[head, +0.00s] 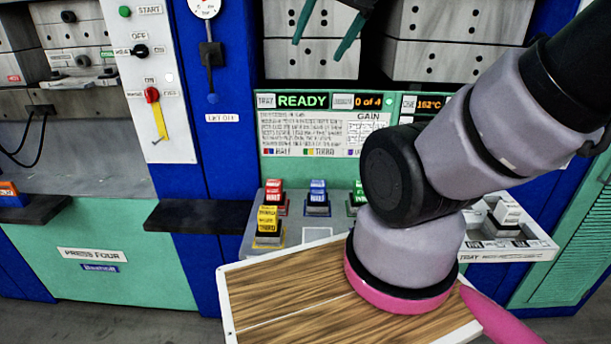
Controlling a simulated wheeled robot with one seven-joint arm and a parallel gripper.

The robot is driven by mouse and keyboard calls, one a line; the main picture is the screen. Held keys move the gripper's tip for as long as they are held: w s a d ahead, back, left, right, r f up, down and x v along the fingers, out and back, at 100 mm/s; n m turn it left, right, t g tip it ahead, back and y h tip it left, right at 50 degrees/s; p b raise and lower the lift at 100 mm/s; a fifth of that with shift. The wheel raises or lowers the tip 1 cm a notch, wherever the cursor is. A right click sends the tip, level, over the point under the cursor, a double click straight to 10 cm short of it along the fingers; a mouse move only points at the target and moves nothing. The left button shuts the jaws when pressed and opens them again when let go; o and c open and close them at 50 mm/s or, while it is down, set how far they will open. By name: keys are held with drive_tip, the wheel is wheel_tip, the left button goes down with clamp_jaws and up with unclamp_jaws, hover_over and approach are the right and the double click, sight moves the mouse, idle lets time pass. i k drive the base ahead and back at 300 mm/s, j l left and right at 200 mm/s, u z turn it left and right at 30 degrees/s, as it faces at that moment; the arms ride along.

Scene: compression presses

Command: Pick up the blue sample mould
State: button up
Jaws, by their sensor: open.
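The blue sample mould (318,194) is a small block with a white label band. It stands upright on the grey shelf (258,246) in front of the press, between a red mould (274,190) and a green mould (356,197). My gripper (317,50) shows only as two teal fingers at the top of the head view. They are spread apart with nothing between them, in front of the press plates and higher in the picture than the blue mould. My arm partly hides the green mould.
A yellow mould (268,222) stands in front of the red one. A white tray (535,250) with a white-topped block (507,212) is at right. The display (300,101) reads READY. A black ledge (197,216) juts out at left. A wooden board (290,309) lies below my arm.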

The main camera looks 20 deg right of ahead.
sight(318, 197)
drive_tip(key=z, duration=1.2)
drive_tip(key=k+j+u, duration=0.15)
drive_tip(key=u, duration=0.35)
drive_tip(key=k+j+u, duration=0.1)
drive_tip(key=j+u, duration=0.4)
